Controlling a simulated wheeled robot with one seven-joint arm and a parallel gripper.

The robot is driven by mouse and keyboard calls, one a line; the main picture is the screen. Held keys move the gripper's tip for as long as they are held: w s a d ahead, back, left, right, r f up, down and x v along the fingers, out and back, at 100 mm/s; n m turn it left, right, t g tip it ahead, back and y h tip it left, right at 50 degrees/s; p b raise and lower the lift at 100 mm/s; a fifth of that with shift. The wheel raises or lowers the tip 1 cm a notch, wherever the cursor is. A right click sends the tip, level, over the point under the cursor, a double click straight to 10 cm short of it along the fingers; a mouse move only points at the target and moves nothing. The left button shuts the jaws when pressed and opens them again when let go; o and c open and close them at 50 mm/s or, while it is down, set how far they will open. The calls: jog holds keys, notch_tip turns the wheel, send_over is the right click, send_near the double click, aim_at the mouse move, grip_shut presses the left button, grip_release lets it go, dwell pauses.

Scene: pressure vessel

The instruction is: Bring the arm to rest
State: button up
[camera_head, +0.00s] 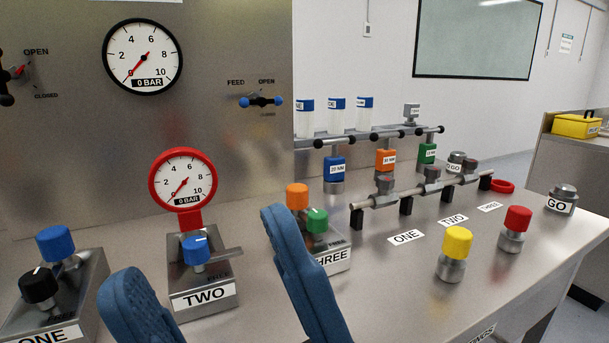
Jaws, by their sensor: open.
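My gripper (203,262) shows at the bottom of the head view as two blue fingers spread wide apart. It is open and nothing is seen between the fingers. The block labelled TWO (204,286) shows behind the gap, with a blue knob (195,249) and a red-rimmed gauge (183,181) reading 0 BAR. The right finger covers part of the block labelled THREE (334,260), which carries an orange knob (297,196) and a green knob (317,220). The rest of my arm is out of view.
The block labelled ONE (82,277) stands at the left. A yellow-capped fitting (457,243) and a red-capped fitting (517,219) stand on the right of the steel bench (400,284). A rail with fittings (385,199) is behind them. A large gauge (142,56) is on the back panel.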

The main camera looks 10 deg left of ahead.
jog(key=s+d+f+m+t+h+b, duration=0.1)
jog(key=s+d+f+m+t+h, duration=0.25)
jog(key=d+f+m+h, duration=0.85)
jog(key=s+d+f+m+t+h+b, duration=0.25)
jog(key=d+f+m+t+h, duration=0.35)
jog(key=f+m+h, duration=0.65)
jog(key=s+d+f+n+g+h, duration=0.1)
jog(key=s+d+f+g+h, duration=0.1)
jog(key=s+d+f+g, duration=0.25)
jog(key=s+d+f+n+g+h, duration=0.25)
jog(key=s+d+f, duration=0.2)
jog(key=s, duration=0.35)
notch_tip(320, 180, up, 12)
jog(key=m+p, duration=0.1)
jog(key=p, duration=1.1)
jog(key=shift+w+r, duration=0.2)
jog(key=shift+w, duration=0.1)
